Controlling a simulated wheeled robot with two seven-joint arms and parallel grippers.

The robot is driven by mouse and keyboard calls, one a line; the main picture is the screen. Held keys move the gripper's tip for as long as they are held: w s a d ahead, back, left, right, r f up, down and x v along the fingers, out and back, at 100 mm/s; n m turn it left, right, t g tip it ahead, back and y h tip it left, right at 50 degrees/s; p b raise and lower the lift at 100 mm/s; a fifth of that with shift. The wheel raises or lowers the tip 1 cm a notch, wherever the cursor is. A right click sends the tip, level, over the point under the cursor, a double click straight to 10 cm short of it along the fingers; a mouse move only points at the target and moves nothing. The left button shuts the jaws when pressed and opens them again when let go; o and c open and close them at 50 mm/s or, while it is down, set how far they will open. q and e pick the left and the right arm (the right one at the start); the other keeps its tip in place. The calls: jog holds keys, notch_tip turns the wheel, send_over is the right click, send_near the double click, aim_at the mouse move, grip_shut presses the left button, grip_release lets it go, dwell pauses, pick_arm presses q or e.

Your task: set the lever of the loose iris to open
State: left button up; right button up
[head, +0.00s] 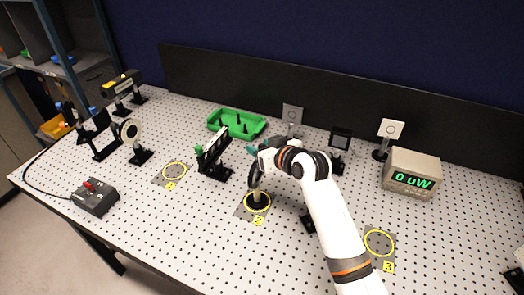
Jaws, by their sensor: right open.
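My right arm reaches in from the lower right, and its gripper (257,168) is at the top of a post-mounted part standing on the yellow ring marked 2. That part, which looks like the loose iris (256,196), has a dark upright post and a round black base inside the ring. Its upper part is mostly hidden by the gripper, and I cannot make out its lever or its setting. The right gripper is open; whether it touches the part I cannot tell. My left gripper is not in view.
A black slanted mount (214,152) stands left of the gripper, a green tray (236,123) behind. A black square-headed post (340,140) and a meter reading 0 uW (411,173) stand right. Ring 1 (174,170) and ring 3 (379,243) are empty. A control box (95,197) sits front left.

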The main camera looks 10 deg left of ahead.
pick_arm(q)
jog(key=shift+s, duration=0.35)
pick_arm(e)
grip_shut()
